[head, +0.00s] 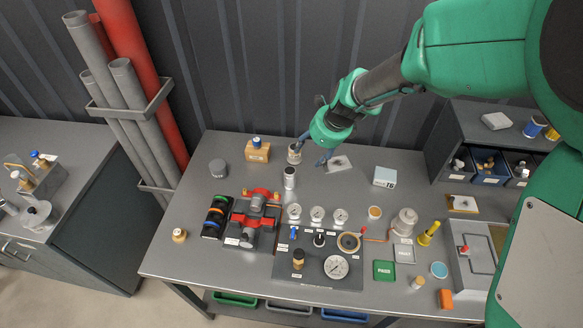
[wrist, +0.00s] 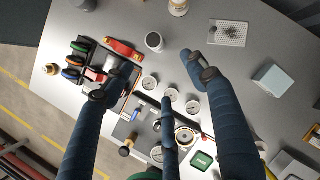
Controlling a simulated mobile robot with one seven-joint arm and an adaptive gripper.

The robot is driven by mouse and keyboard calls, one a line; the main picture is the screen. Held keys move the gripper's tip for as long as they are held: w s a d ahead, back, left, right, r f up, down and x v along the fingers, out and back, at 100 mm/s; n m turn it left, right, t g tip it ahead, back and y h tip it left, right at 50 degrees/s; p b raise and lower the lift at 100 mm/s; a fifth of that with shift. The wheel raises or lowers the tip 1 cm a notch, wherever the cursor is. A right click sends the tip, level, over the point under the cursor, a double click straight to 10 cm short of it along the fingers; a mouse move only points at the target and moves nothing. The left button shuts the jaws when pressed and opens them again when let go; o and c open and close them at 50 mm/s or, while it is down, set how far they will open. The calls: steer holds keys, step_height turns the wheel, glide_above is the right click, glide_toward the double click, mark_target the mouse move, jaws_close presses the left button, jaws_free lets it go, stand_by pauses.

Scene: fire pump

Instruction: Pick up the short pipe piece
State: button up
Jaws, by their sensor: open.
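A short, light grey upright cylinder with a dark round top (head: 289,178) stands on the workbench behind the red valve. It looks like the short pipe piece, but I cannot be sure. In the wrist view this cylinder (wrist: 155,41) shows beyond the spread blue fingers, apart from them. My gripper (head: 313,152) is open and empty above the back of the bench, behind and to the right of the cylinder in the head view. In the wrist view my gripper (wrist: 158,78) has its fingers wide apart, with bench and gauges visible between them.
The red valve (head: 253,216), small gauges (head: 317,214) and control panel (head: 318,262) crowd the front. A perforated plate (head: 339,163) lies right of the fingers.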

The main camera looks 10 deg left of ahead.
mark_target(290, 171)
steer(key=w+a+f+m, duration=0.2)
steer(key=a+f+m, duration=0.2)
steer(key=f, duration=0.2)
steer(key=shift+w+a+f+g+p, duration=0.2)
steer(key=shift+w+f+g+p, duration=0.1)
steer(key=shift+w+p, duration=0.15)
steer(key=shift+b+x, duration=0.9)
steer(key=shift+x, duration=3.4)
steer(key=shift+b+x, duration=0.85)
steer(key=shift+x, duration=1.75)
steer(key=shift+d, duration=0.15)
